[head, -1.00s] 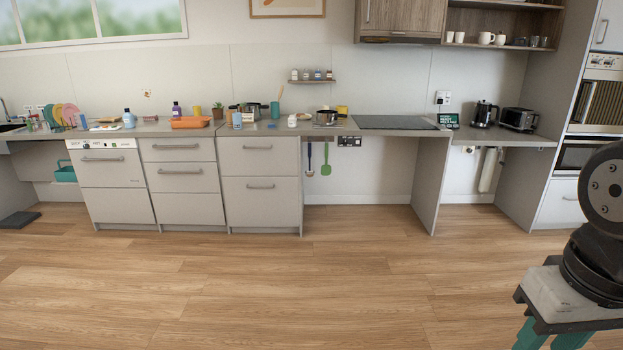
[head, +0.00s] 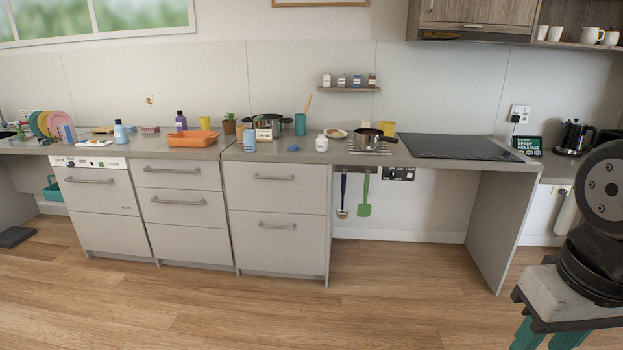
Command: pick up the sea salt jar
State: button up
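Several small jars with pale labels stand in a row on a small wall shelf (head: 349,90) above the counter. They include a white-and-blue jar (head: 327,80), a dark-capped jar (head: 356,80) and a brown jar (head: 372,80). A separate white jar (head: 321,144) stands upright on the counter below. The labels are too small to read, so I cannot tell which jar is the sea salt.
A pan (head: 368,138), a teal cup (head: 300,124), a pot (head: 272,121) and an orange tray (head: 192,139) crowd the grey counter. A black hob (head: 456,147) lies to the right. A wall cabinet (head: 470,18) hangs above it. The wooden floor (head: 300,315) ahead is clear.

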aim_at(321, 142)
jog(key=u, duration=0.25)
jog(key=i, duration=2)
jog(key=u, duration=0.55)
jog(key=i, duration=1.5)
jog(key=u, duration=0.05)
